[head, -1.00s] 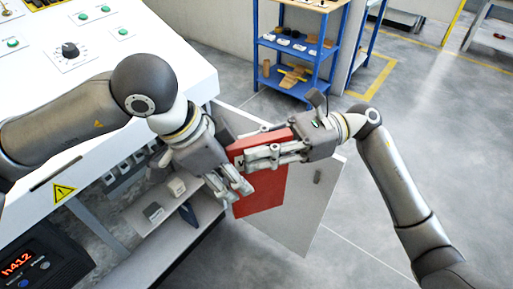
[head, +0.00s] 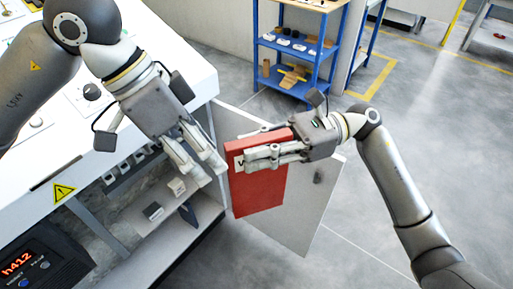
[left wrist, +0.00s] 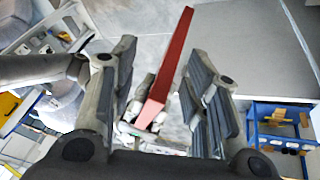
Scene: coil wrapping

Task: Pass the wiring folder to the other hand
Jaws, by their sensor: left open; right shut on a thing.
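The wiring folder (head: 262,188) is a red, flat, upright folder with a white label near its upper left. My right gripper (head: 262,156) is shut on its upper part and holds it in the air. My left gripper (head: 208,168) is open and empty, just left of the folder and apart from it in the head view. In the left wrist view the folder (left wrist: 172,70) shows edge-on, in line with the gap between the open fingers of my left gripper (left wrist: 165,115). The right gripper's fingers show partly behind it there.
A white control cabinet (head: 190,62) with knobs and an open lower shelf (head: 165,225) stands at the left. Its open door (head: 300,225) hangs behind the folder. A blue shelf rack (head: 318,62) stands at the back. The grey floor at the right is clear.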

